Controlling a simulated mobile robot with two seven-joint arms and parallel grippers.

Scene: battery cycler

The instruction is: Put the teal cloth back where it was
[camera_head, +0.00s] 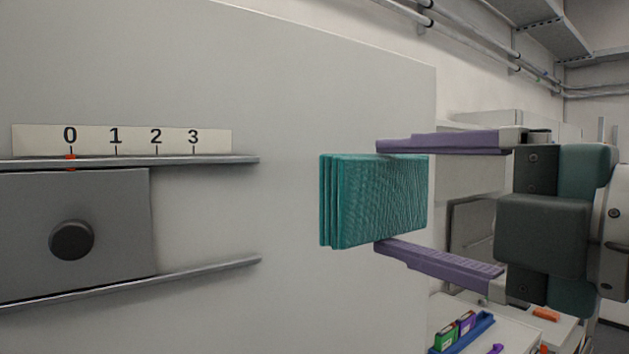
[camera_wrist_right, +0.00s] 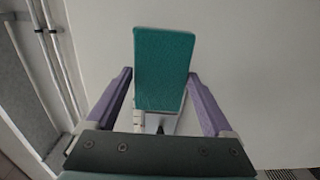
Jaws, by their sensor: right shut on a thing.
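The teal cloth (camera_head: 375,200) is a folded, layered block between the two purple fingers of my right gripper (camera_head: 405,196). The fingers lie along its top and bottom edges in the head view, and the gripper is shut on it. The cloth is held in front of the grey panel; whether it touches the panel cannot be told. In the right wrist view the cloth (camera_wrist_right: 163,70) stands out beyond the fingertips of the right gripper (camera_wrist_right: 160,80). My left gripper is not in view.
On the left, a grey sliding plate (camera_head: 110,220) with a dark round knob (camera_head: 72,240) sits between two rails below a scale (camera_head: 120,139) marked 0 to 3. At lower right, a blue tray (camera_head: 462,333) holds small coloured boxes. Pipes (camera_head: 470,38) run along the back wall.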

